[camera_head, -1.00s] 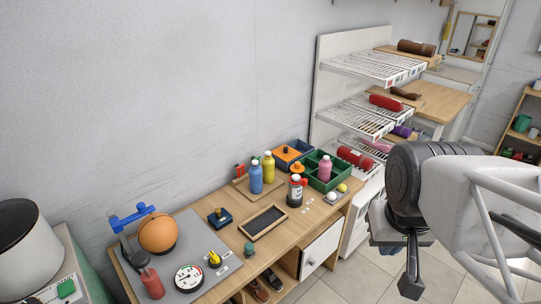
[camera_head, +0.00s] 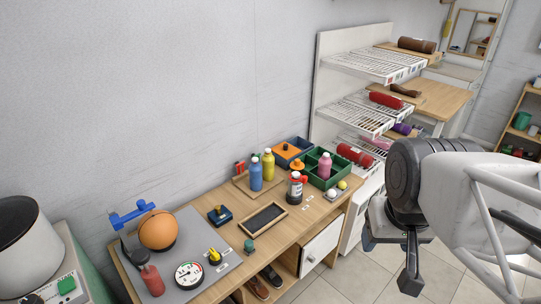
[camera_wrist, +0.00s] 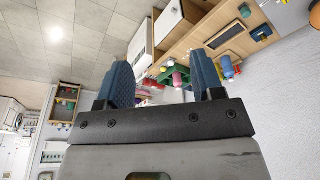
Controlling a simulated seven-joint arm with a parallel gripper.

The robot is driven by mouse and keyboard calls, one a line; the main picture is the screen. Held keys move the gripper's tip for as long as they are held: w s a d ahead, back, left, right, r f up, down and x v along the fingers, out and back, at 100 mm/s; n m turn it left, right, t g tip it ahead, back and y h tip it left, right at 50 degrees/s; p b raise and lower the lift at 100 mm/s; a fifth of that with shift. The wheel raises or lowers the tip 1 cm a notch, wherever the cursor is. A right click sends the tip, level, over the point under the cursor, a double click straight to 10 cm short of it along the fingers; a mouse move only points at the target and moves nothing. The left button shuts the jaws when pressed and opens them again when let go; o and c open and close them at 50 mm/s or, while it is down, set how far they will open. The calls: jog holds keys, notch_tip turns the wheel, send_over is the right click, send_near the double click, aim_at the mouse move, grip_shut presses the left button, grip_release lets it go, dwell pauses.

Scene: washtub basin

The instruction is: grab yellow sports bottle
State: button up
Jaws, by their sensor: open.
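In the wrist view the bottles look small and distant; a blue bottle (camera_wrist: 227,66) and a pink bottle (camera_wrist: 178,78) show there, and I cannot make out the yellow one clearly. My gripper (camera_head: 391,252) is at the right of the head view, over the floor and well away from the bottle. Its two blue-grey fingers stand apart with nothing between them in the wrist view (camera_wrist: 163,85).
A pink bottle (camera_head: 324,167) stands in a green crate (camera_head: 313,180) right of the yellow bottle. A basketball (camera_head: 157,230) is at the left. A wire shelf (camera_head: 366,66) rises behind the table's right end.

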dwell(0.3)
jog(key=w+a+f+n+t, duration=0.1)
jog(key=w+a+f+t, duration=0.1)
jog(key=w, duration=1)
jog(key=w+a+f+t+y, duration=0.1)
jog(key=w+a+f+t, duration=0.15)
jog(key=w, duration=0.95)
jog(key=w+a+f+n+t, duration=0.1)
jog(key=w+a+t, duration=0.15)
jog(key=w, duration=0.95)
jog(key=w+a+f+n+t+y, duration=0.1)
jog(key=w+a+f, duration=0.25)
jog(key=w, duration=0.25)
jog(key=w+a+f+t+y, duration=0.1)
jog(key=w+a+f, duration=0.25)
jog(key=w, duration=0.25)
jog(key=n+t+y, duration=0.2)
jog(key=t+y, duration=0.1)
send_near(269, 152)
jog(key=x, duration=0.3)
jog(key=shift+w, duration=0.25)
jog(key=shift+w, duration=0.1)
jog(key=shift+x, duration=1.25)
jog(key=shift+a+f, duration=0.1)
